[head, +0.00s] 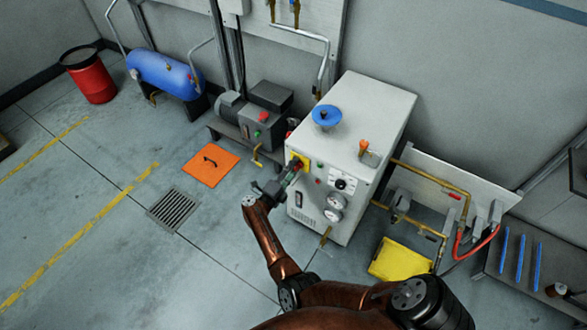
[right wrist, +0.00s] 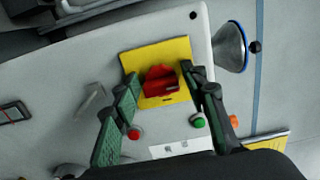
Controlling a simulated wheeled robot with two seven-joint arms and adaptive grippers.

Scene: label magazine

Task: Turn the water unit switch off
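The water unit is a white cabinet (head: 372,112) in the head view. Its switch is a red rotary knob (right wrist: 160,80) on a yellow plate (right wrist: 175,54) in the right wrist view. In the head view the yellow plate (head: 302,159) is at the upper left of the cabinet's front, and the knob is mostly hidden by my gripper. My right gripper (head: 292,178) is at the switch. In the right wrist view its green-padded fingers are apart, one on each side of the knob, with gaps visible. My left gripper is not in view.
A green button (right wrist: 198,123) and a red button (right wrist: 134,134) sit close to the fingers. A blue funnel-like part (head: 326,117) stands on top. A motor unit (head: 256,112) stands left of the cabinet, and a yellow bin (head: 400,260) stands right.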

